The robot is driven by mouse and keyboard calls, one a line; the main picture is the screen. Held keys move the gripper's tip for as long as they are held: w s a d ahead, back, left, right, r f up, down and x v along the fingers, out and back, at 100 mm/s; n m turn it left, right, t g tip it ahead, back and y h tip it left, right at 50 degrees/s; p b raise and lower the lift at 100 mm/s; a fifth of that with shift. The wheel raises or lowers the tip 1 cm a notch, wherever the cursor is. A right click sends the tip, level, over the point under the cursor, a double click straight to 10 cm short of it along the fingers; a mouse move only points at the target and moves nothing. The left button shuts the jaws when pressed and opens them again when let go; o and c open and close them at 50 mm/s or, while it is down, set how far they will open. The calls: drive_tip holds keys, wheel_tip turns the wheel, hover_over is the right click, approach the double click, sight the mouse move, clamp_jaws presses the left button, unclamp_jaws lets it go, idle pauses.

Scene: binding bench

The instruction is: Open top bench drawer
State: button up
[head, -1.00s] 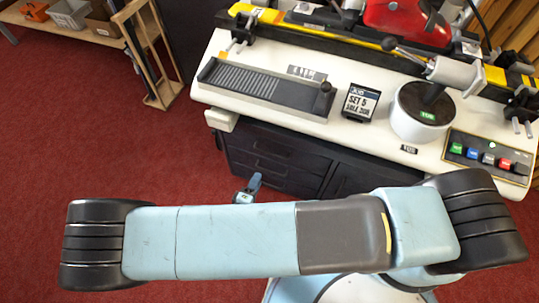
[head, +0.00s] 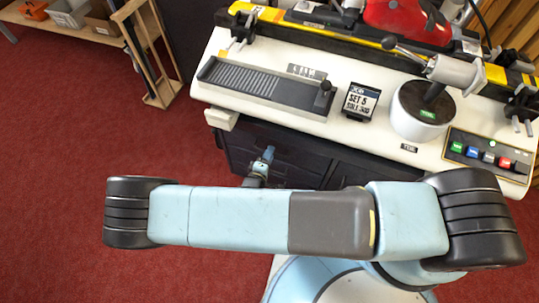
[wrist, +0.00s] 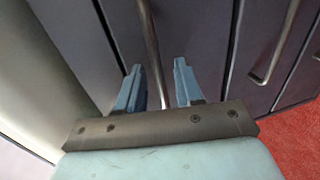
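The dark bench drawers (head: 240,139) sit under the cream benchtop. In the wrist view they look turned sideways, with the top drawer (wrist: 190,35) nearest the cream edge on the left. Its metal bar handle (wrist: 149,35) runs down the picture between the two blue fingers of my gripper (wrist: 160,83). The fingers are apart, with a gap on each side of the handle. In the head view my gripper (head: 267,155) is at the drawer fronts, and my arm hides the lower part of the bench. The top drawer looks shut.
Lower drawer handles (wrist: 275,42) show to the right in the wrist view. The cream benchtop (head: 225,100) overhangs the drawers and carries a ridged tray (head: 265,85), a sign and a button panel (head: 488,153). Red carpet (head: 90,130) is clear at left.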

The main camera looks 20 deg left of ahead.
drive_tip(key=shift+w, duration=0.2)
clamp_jaws()
drive_tip(key=shift+s+f, duration=0.15)
idle(1.2)
